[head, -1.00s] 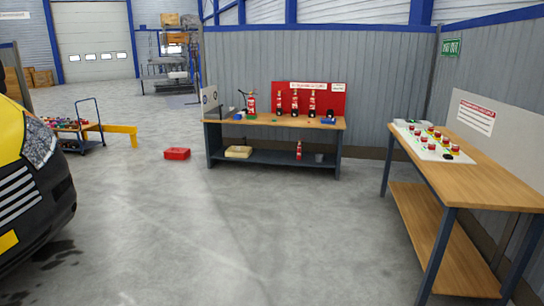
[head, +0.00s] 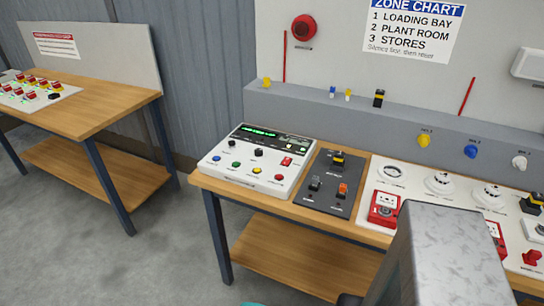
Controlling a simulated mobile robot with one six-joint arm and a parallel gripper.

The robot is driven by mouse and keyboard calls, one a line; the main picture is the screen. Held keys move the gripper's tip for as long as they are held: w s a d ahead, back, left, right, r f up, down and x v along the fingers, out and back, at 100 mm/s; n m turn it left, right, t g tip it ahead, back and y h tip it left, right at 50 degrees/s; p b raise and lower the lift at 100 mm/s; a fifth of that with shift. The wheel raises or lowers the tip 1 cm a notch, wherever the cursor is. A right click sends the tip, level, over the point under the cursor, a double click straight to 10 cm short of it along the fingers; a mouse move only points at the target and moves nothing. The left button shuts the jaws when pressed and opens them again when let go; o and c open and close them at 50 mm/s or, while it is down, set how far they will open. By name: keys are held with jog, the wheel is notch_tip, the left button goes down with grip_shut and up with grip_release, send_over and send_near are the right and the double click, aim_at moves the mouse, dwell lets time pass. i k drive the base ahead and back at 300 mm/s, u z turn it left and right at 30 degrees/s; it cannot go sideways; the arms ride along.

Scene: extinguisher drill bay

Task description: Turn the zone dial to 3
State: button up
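A white control panel (head: 228,171) with a lit green display (head: 260,132) lies on the left end of the wooden bench. It carries small black knobs (head: 259,152) and a row of coloured buttons along its front. The zone dial may be one of these knobs, but the labels are too small to read, so I cannot tell which or where it points. A zone chart (head: 414,30) on the wall lists 1 loading bay, 2 plant room, 3 stores. My gripper's fingers do not show; a grey part of my arm fills the lower right and hides part of the bench.
A dark switch panel (head: 328,200) and a white board with detectors and red call points (head: 383,208) lie right of the control panel. A grey ledge (head: 310,112) runs behind. Another table (head: 95,108) with red-and-yellow buttons stands left. Floor between the tables is free.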

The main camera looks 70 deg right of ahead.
aim_at(258, 152)
jog(key=z, duration=5.3)
jog(key=i, duration=0.15)
jog(key=u, duration=3.2)
jog(key=k, duration=1)
jog(key=z, duration=0.1)
jog(key=i, duration=0.8)
